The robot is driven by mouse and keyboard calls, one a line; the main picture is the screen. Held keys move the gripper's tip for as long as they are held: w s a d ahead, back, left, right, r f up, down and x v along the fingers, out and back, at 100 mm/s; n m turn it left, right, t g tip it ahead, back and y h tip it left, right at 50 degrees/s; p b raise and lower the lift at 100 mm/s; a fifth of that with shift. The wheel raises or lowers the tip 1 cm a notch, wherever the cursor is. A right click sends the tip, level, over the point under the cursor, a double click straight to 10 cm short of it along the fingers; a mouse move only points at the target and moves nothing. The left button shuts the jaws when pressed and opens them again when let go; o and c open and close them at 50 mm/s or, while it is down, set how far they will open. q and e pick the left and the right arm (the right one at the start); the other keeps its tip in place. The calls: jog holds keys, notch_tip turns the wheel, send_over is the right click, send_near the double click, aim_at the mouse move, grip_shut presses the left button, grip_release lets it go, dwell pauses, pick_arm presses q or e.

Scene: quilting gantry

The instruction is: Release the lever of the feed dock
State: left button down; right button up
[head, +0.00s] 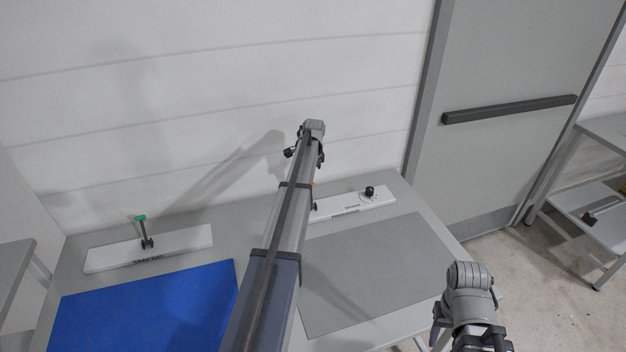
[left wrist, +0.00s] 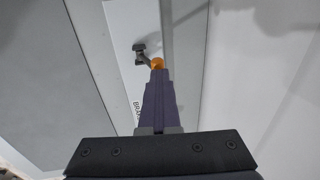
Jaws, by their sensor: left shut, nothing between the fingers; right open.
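A white panel (head: 360,204) lies at the back of the table, partly hidden by my left arm. Its lever has a dark base (left wrist: 140,49) and an orange knob (left wrist: 157,63); a bit of orange shows beside my arm in the head view (head: 314,184). The panel's label is partly covered. My left gripper (left wrist: 158,76) is shut and empty, its fingertips at the orange knob; I cannot tell whether they touch. In the head view my left arm hides it. My right gripper (head: 440,338) is open at the lower right, away from the panel. No label naming a feed dock is readable.
Another white panel (head: 185,246) with a green-tipped lever (head: 141,219) stands at the left, behind a blue mat (head: 140,312). A black knob (head: 369,191) is on the right panel. A wall is close behind.

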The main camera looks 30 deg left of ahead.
pick_arm(q)
jog(key=shift+w+a+f+g+h, duration=0.15)
jog(key=shift+w+a+g+h, duration=0.25)
jog(key=shift+s, duration=0.1)
jog(key=shift+r+p, duration=0.8)
jog(key=shift+r, duration=0.05)
jog(key=shift+r, duration=0.1)
